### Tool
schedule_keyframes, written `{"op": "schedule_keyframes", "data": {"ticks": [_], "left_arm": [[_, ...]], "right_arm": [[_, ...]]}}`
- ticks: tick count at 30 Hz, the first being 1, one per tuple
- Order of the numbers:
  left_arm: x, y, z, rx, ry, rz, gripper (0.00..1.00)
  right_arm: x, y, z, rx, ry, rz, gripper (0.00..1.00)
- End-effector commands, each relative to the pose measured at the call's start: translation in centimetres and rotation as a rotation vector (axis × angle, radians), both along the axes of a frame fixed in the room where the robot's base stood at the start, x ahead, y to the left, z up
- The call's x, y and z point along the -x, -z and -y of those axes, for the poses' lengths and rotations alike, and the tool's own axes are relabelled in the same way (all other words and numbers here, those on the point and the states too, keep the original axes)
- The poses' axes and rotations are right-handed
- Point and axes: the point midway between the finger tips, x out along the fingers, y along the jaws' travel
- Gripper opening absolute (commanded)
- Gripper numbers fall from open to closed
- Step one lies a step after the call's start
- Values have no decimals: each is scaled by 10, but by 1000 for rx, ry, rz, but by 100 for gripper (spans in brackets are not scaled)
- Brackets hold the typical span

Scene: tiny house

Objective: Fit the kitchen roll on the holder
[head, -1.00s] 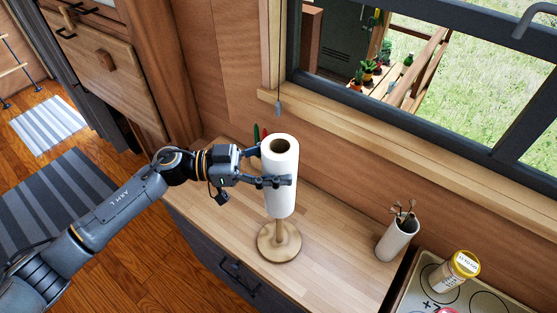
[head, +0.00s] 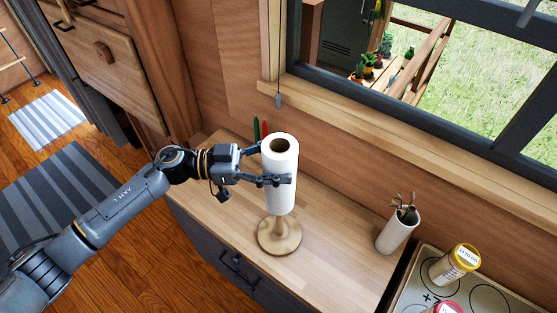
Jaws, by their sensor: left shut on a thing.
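The white kitchen roll (head: 280,199) is upright, its dark core opening facing up. My left gripper (head: 288,165) is shut on its upper part, with fingers at the back and front. The wooden holder (head: 279,238) stands on the counter directly below the roll. Its round base and a short length of its post show under the roll's lower edge. The rest of the post is hidden by the roll, and no post tip shows at the core opening. My right gripper is not in view.
A white utensil pot (head: 397,231) stands to the right on the wooden counter (head: 335,255). A yellow-lidded jar (head: 452,265) is on the hob (head: 417,285) at lower right. Red and green items (head: 261,129) stand behind the roll. The window wall (head: 340,175) borders the counter's back.

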Motion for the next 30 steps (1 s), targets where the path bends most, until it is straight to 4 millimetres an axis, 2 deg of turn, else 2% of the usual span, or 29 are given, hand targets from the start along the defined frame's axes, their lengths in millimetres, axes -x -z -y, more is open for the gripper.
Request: {"op": "schedule_keyframes", "data": {"ticks": [17,30], "left_arm": [[0,24,0,0,0,-2,10],[0,26,0,1,0,-1,10]], "right_arm": [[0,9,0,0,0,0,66],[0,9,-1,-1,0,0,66]]}}
